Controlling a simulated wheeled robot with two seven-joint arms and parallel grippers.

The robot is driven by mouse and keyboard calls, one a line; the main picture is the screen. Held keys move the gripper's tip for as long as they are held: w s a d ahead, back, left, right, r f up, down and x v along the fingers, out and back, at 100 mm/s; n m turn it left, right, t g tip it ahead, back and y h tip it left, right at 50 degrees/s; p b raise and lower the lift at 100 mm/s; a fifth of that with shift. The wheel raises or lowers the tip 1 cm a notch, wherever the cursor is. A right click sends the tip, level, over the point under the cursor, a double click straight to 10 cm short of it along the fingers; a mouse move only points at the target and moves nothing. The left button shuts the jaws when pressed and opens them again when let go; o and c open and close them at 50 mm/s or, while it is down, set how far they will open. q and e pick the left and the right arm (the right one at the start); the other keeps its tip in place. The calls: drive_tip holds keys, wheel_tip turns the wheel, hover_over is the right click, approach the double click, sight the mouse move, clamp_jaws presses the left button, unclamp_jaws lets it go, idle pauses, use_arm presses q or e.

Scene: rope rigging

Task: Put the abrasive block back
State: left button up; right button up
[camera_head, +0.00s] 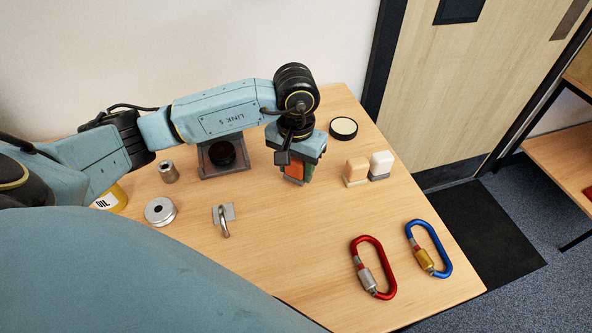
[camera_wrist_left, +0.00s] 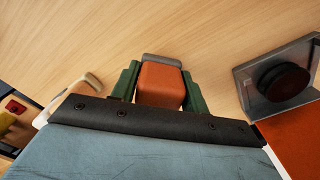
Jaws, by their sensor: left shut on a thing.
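The abrasive block is orange with a grey part along one face. It shows in the head view (camera_head: 294,170) and in the wrist view (camera_wrist_left: 161,84). My left gripper (camera_head: 297,172) is shut on it, with a green finger on either side; the fingers also show in the wrist view (camera_wrist_left: 160,88). The gripper points down over the table, left of a tan block (camera_head: 356,169) and a white block (camera_head: 381,163), which stand side by side. I cannot tell whether the held block touches the table. My right gripper is not in view.
A grey holder with a black disc (camera_head: 222,155) stands left of the gripper. A round tin (camera_head: 343,128) lies behind right. A red carabiner (camera_head: 373,268) and a blue carabiner (camera_head: 430,250) lie at the front right. The table (camera_head: 290,235) is clear in its middle.

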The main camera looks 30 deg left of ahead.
use_arm(q)
drive_tip(key=shift+f+b, duration=0.3)
drive_tip(key=shift+f, duration=0.8)
drive_tip(key=o, duration=1)
drive_tip(key=shift+c, duration=0.2)
drive_tip(key=shift+r, duration=0.1)
wheel_tip(320, 180, up, 12)
drive_tip(key=shift+r+p, duration=0.15)
drive_tip(key=shift+p, duration=0.15)
